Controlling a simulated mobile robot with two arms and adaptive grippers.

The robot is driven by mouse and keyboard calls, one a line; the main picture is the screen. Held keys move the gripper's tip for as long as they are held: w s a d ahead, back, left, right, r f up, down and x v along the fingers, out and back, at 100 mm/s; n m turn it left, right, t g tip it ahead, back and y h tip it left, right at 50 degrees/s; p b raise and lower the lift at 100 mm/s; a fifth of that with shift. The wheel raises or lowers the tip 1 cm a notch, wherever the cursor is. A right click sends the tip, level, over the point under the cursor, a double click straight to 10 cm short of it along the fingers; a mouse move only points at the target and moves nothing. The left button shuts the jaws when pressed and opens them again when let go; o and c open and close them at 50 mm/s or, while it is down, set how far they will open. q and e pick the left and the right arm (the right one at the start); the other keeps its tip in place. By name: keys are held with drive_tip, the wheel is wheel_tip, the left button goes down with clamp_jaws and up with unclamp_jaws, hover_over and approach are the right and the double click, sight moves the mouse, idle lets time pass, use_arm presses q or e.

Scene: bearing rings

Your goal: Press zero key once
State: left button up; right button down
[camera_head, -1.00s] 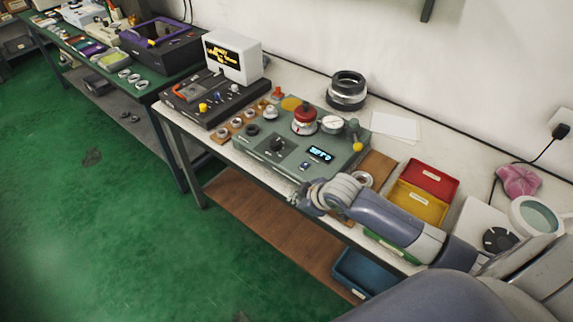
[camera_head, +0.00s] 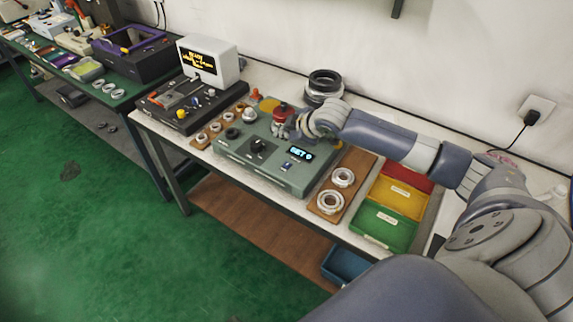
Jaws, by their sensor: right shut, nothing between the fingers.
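The grey-green instrument box (camera_head: 230,150) stands on the white bench. Its lit display (camera_head: 300,153) appears to read "SET 0". A small blue-white key (camera_head: 287,166) sits just below the display; its label is too small to read, so I cannot tell if it is the zero key. A black knob (camera_head: 258,147) is to its left. My right gripper (camera_head: 286,129) is shut and empty, over the back of the box beside the red-topped post (camera_head: 283,108), which it partly hides. I cannot tell whether they touch. My left gripper is not in view.
Two bearing rings (camera_head: 343,177) lie on a wooden board (camera_head: 335,190) right of the box. Yellow (camera_head: 394,194) and green (camera_head: 382,228) trays are further right. A black control panel (camera_head: 180,112) with a white screen unit (camera_head: 208,60) is left. A dark ring stack (camera_head: 325,84) stands behind.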

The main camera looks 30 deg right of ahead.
drive_tip(key=b, duration=0.8)
hover_over(285, 166)
drive_tip(key=shift+f, duration=4.4)
drive_tip(key=shift+f, duration=0.1)
drive_tip(key=shift+f, duration=0.35)
